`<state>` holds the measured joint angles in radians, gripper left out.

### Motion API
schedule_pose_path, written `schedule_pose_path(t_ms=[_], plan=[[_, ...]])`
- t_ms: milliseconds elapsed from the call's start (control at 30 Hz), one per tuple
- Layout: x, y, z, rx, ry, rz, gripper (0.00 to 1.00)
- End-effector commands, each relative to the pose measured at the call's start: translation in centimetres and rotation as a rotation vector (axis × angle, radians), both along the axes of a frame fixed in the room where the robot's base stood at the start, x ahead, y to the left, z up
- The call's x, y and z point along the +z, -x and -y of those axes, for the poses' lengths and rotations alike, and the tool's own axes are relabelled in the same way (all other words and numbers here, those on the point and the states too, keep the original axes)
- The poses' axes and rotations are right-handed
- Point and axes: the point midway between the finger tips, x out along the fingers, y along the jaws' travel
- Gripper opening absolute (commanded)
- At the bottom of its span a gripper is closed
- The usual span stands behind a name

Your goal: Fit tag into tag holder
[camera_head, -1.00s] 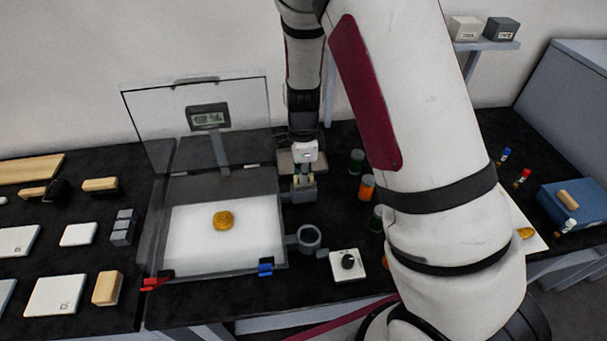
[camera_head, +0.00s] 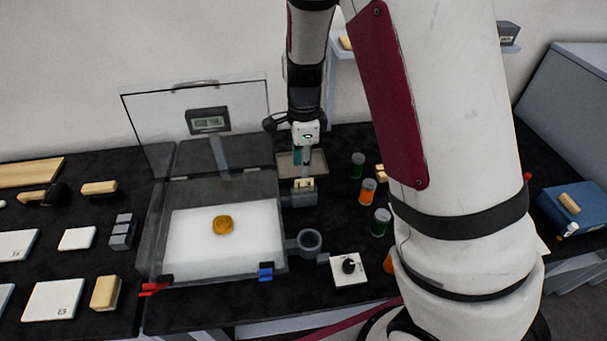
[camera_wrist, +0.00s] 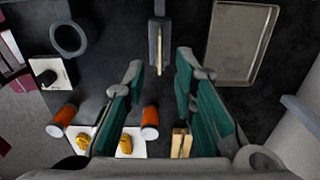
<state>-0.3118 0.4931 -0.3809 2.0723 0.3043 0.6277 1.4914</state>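The cream tag (camera_head: 304,183) stands in the grey tag holder (camera_head: 300,198) at the right side of the clear case. In the wrist view the tag (camera_wrist: 160,48) shows as a thin pale strip lined up within the dark holder (camera_wrist: 153,42). How deep it sits I cannot tell. My gripper (camera_head: 306,160) is above the tag and holder, apart from them. In the wrist view my gripper (camera_wrist: 159,68) has its teal-padded fingers spread wide, with nothing between them.
The clear case (camera_head: 180,275) has its lid up and a gold piece (camera_head: 223,225) on its white bed. A grey ring (camera_head: 310,241) and a white knob plate (camera_head: 349,269) are in front of the holder. A shallow tray (camera_wrist: 241,45) lies behind it. Several jars (camera_head: 368,191) stand to the right.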

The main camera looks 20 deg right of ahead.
Motion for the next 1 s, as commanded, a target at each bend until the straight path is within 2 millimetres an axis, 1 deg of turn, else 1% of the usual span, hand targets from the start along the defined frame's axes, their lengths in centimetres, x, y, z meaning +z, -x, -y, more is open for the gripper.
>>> schedule_pose_path(t_ms=[33, 200, 300, 433, 567, 667, 767, 800, 1000], plan=[[1.2, -0.1, -0.1, 0.002, -0.001, 0.004, 0.25], [4.0, -0.1, 0.0, 0.002, 0.0, 0.004, 0.25], [5.1, 0.0, 0.0, 0.001, -0.001, 0.002, 0.25], [5.9, 0.1, 0.0, 0.008, -0.004, 0.003, 0.25], [7.7, 0.8, -0.1, 0.084, -0.022, 0.025, 0.25], [10.0, 2.0, -0.3, 0.205, -0.047, 0.061, 0.25], [12.6, 3.7, -0.5, 0.364, -0.063, 0.108, 0.25], [13.6, 4.4, -0.6, 0.427, -0.064, 0.13, 0.25], [18.1, 8.3, -0.7, 0.75, -0.037, 0.232, 0.25]])
